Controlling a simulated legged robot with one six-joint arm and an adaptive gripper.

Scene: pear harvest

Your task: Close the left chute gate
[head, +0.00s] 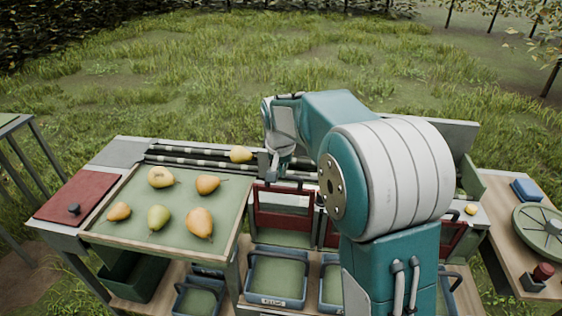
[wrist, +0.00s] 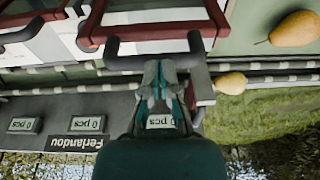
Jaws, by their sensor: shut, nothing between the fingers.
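The left chute gate (head: 285,234) is a red frame in the middle of the bench front in the head view, just right of the sorting tray. In the wrist view, which is turned over, a red frame (wrist: 158,31) with a dark bar handle (wrist: 124,63) lies at the top. My gripper (wrist: 161,72) is shut and empty, its fingertips at the middle of that handle. I cannot tell whether they touch it. In the head view my gripper (head: 276,172) points down behind the gate, partly hidden by my arm. Whether the gate is fully open is unclear.
Several pears (head: 158,218) lie on the green tray (head: 130,232); another pear (head: 241,154) is on the rails (head: 200,151). Blue crates (head: 276,301) stand below the gates. A red lid (head: 78,196) is at left. Count displays (wrist: 88,124) show behind the rails.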

